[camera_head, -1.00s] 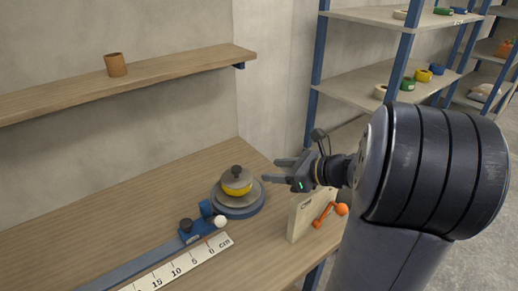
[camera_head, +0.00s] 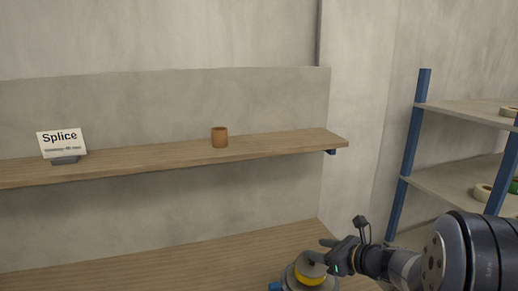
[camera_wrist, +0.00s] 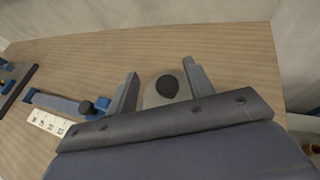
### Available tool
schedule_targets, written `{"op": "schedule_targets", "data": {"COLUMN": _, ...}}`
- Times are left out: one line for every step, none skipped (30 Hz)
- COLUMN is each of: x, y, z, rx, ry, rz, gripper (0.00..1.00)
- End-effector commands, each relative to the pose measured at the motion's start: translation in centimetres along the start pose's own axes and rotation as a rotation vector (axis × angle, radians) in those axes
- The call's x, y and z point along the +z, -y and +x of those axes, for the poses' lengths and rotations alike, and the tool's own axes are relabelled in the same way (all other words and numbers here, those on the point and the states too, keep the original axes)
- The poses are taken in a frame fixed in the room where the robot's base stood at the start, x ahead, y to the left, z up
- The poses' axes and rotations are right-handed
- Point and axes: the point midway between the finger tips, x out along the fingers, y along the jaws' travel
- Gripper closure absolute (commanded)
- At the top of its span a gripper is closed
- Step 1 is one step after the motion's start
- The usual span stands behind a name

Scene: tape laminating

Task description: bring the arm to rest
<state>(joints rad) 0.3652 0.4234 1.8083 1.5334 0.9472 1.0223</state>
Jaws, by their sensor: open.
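My gripper (camera_head: 316,250) is at the lower right of the head view, with its fingers apart and nothing between them. It is close beside a round dispenser with a yellow roll (camera_head: 309,280) and a dark knob; the head view cuts off the lower part. In the wrist view my gripper (camera_wrist: 160,76) shows two spread fingers. The dispenser's dark knob (camera_wrist: 167,88) appears between them, lower down, and the gripper body hides much of the dispenser. I cannot tell the exact height gap.
The wooden bench (camera_head: 150,275) has bare room at the back. A wall shelf (camera_head: 120,163) above it carries a brown cup (camera_head: 219,138) and a "Splice" sign (camera_head: 62,144). A blue-framed rack (camera_head: 408,150) stands right. A ruler (camera_wrist: 47,122) and blue slide (camera_wrist: 60,101) lie left.

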Motion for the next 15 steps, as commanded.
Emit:
{"op": "schedule_targets", "data": {"x": 0.41, "y": 0.02, "z": -0.17, "rx": -0.001, "ry": 0.001, "rz": -0.002, "gripper": 0.5}}
{"op": "schedule_targets", "data": {"x": 0.54, "y": 0.03, "z": -0.22, "rx": -0.001, "ry": 0.001, "rz": -0.001, "gripper": 0.5}}
{"op": "schedule_targets", "data": {"x": 0.66, "y": 0.03, "z": -0.28, "rx": 0.0, "ry": 0.001, "rz": 0.0, "gripper": 0.5}}
{"op": "schedule_targets", "data": {"x": 0.73, "y": 0.03, "z": -0.31, "rx": 0.0, "ry": 0.001, "rz": 0.0, "gripper": 0.5}}
{"op": "schedule_targets", "data": {"x": 0.77, "y": 0.03, "z": -0.33, "rx": 0.0, "ry": 0.0, "rz": 0.0, "gripper": 0.5}}
{"op": "schedule_targets", "data": {"x": 0.79, "y": 0.03, "z": -0.34, "rx": 0.0, "ry": 0.0, "rz": 0.0, "gripper": 0.5}}
{"op": "schedule_targets", "data": {"x": 0.8, "y": 0.03, "z": -0.35, "rx": 0.0, "ry": 0.0, "rz": 0.001, "gripper": 0.5}}
{"op": "schedule_targets", "data": {"x": 0.8, "y": 0.03, "z": -0.35, "rx": 0.0, "ry": 0.0, "rz": 0.001, "gripper": 0.5}}
{"op": "schedule_targets", "data": {"x": 0.79, "y": 0.03, "z": -0.35, "rx": 0.0, "ry": 0.0, "rz": 0.001, "gripper": 0.5}}
{"op": "schedule_targets", "data": {"x": 0.79, "y": 0.03, "z": -0.35, "rx": 0.0, "ry": 0.0, "rz": 0.001, "gripper": 0.5}}
{"op": "schedule_targets", "data": {"x": 0.78, "y": 0.03, "z": -0.35, "rx": 0.0, "ry": 0.0, "rz": 0.001, "gripper": 0.5}}
{"op": "schedule_targets", "data": {"x": 0.78, "y": 0.03, "z": -0.35, "rx": 0.0, "ry": 0.0, "rz": 0.001, "gripper": 0.5}}
{"op": "schedule_targets", "data": {"x": 0.78, "y": 0.03, "z": -0.35, "rx": 0.0, "ry": 0.0, "rz": 0.001, "gripper": 0.5}}
{"op": "schedule_targets", "data": {"x": 0.75, "y": 0.03, "z": -0.34, "rx": 0.0, "ry": 0.0, "rz": 0.001, "gripper": 0.5}}
{"op": "schedule_targets", "data": {"x": 0.66, "y": 0.03, "z": -0.31, "rx": 0.0, "ry": 0.0, "rz": 0.001, "gripper": 0.5}}
